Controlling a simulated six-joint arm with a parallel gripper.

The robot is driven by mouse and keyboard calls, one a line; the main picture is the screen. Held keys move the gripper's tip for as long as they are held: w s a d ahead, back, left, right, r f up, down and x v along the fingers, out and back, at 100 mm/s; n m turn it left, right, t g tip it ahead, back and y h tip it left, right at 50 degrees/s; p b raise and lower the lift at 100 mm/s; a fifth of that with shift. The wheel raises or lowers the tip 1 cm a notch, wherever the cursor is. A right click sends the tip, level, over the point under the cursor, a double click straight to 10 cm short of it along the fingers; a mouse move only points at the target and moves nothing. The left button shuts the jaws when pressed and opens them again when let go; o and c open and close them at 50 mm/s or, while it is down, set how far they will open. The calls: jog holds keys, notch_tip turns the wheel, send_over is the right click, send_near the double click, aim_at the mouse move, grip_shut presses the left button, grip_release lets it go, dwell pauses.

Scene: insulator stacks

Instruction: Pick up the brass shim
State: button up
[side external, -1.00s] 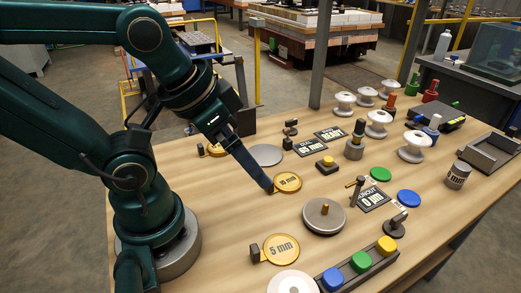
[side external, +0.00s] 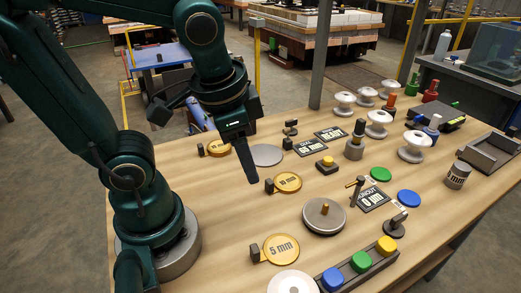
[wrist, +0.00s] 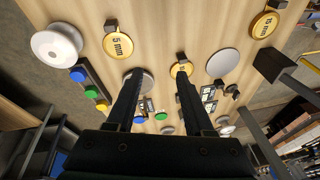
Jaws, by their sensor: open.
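Three brass shims, round gold discs with dark block tabs, lie flat on the wooden table. The shim marked 5 mm (side external: 281,249) is near the front, and it shows at upper left in the wrist view (wrist: 117,45). A middle shim (side external: 288,182) lies further back; in the wrist view (wrist: 181,69) the right finger partly covers it. A third shim (side external: 218,148) lies at the back left, and reads 15 mm in the wrist view (wrist: 264,25). My gripper (side external: 252,181) is raised left of the middle shim, its fingers apart and empty in the wrist view (wrist: 160,77).
A grey disc (side external: 267,155) lies behind my gripper. A round metal plate with a knob (side external: 324,215) stands right of the shims. A rack of coloured buttons (side external: 361,263) is at the front, white insulators (side external: 378,124) at the back. Bare wood lies left of the shims.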

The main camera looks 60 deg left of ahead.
aim_at(271, 182)
jog(key=w+a+f+m+g+y, duration=0.1)
jog(key=w+f+m+y, duration=0.1)
jog(key=f+m+y, duration=0.2)
jog(key=w+a+f+m+g+y, duration=0.1)
jog(key=w+f+m+g+y, duration=0.1)
jog(key=w+f+m+y, duration=0.1)
jog(key=w+a+f+m+g+y, duration=0.1)
jog(key=w+a+f+m+y, duration=0.1)
jog(key=w+f+m+y, duration=0.1)
notch_tip(271, 182, down, 2)
jog(key=shift+m+y, duration=0.8)
jog(key=shift+m, duration=1)
jog(key=shift+w+f+m+y, duration=0.1)
jog(key=shift+f+m+y, duration=0.3)
jog(key=shift+f, duration=0.15)
jog(key=shift+x, duration=2.55)
grip_shut()
